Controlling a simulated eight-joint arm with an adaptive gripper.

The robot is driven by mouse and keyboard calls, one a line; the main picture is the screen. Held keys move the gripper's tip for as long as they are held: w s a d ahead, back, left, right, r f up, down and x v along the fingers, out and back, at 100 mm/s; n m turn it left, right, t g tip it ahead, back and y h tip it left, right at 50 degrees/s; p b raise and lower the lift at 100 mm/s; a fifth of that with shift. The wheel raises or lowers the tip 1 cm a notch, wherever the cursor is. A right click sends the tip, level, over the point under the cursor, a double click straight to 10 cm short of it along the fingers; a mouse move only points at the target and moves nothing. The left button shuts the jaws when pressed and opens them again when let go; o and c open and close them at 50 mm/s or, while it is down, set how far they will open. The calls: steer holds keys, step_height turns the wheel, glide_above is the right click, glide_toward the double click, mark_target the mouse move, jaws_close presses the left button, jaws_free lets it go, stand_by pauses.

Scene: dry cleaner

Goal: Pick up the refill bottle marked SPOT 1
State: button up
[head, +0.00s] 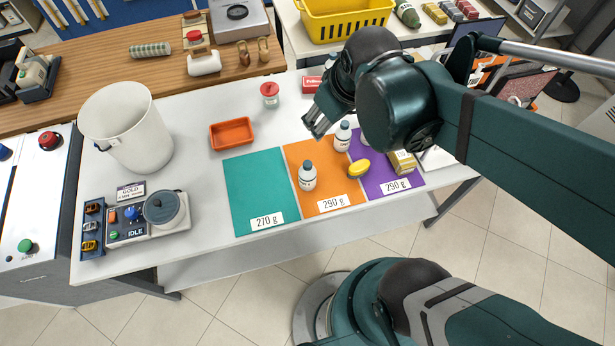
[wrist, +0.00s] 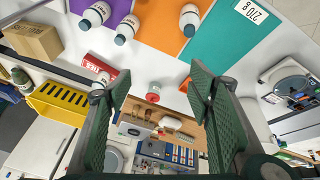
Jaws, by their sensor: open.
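White refill bottles with dark grey caps stand upright on the mats. In the head view one bottle (head: 307,177) is on the orange mat (head: 320,205). Another bottle (head: 343,137) stands farther back, near the purple mat (head: 398,182), beside my arm. The wrist view shows three: one on orange (wrist: 189,20) and two on purple, an outer one (wrist: 96,14) and an inner one (wrist: 127,28). Their labels are too small to read, so I cannot tell which is SPOT 1. My gripper (head: 317,121) is open and empty above the table, left of the rear bottle; its fingers (wrist: 158,78) frame the wrist view.
A yellow lemon-shaped thing (head: 358,168) and a small box (head: 402,162) lie near the bottles. A teal mat (head: 256,185) is empty except for its 270 g card. An orange tray (head: 231,133), red-lidded jar (head: 270,94), white bin (head: 127,125) and scale (head: 164,210) stand left.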

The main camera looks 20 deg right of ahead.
mark_target(308, 164)
steer(key=a+f+n+g+b, duration=0.1)
steer(key=f+n, duration=0.2)
steer(key=f, duration=0.3)
steer(key=a+f+n+g+b, duration=0.1)
steer(key=a+f+n+g, duration=0.1)
steer(key=f, duration=0.4)
steer(key=w+a+f+n+g+b, duration=0.1)
steer(key=f+n+b, duration=0.1)
steer(key=f+n, duration=0.2)
steer(key=shift+w+a+f+g, duration=0.1)
steer(key=shift+a+f+g, duration=0.1)
steer(key=shift+f, duration=0.4)
steer(key=shift+a+f+g, duration=0.1)
steer(key=shift+a+f, duration=0.1)
steer(key=shift+f, duration=0.4)
steer(key=shift+a+f+n, duration=0.15)
steer(key=shift+f+n, duration=0.35)
steer(key=shift+f+b, duration=0.4)
steer(key=shift+f, duration=0.85)
steer(key=shift+f, duration=0.15)
steer(key=shift+f+b, duration=0.65)
steer(key=shift+f, duration=1.8)
steer(key=c, duration=1.1)
steer(key=shift+r, duration=0.2)
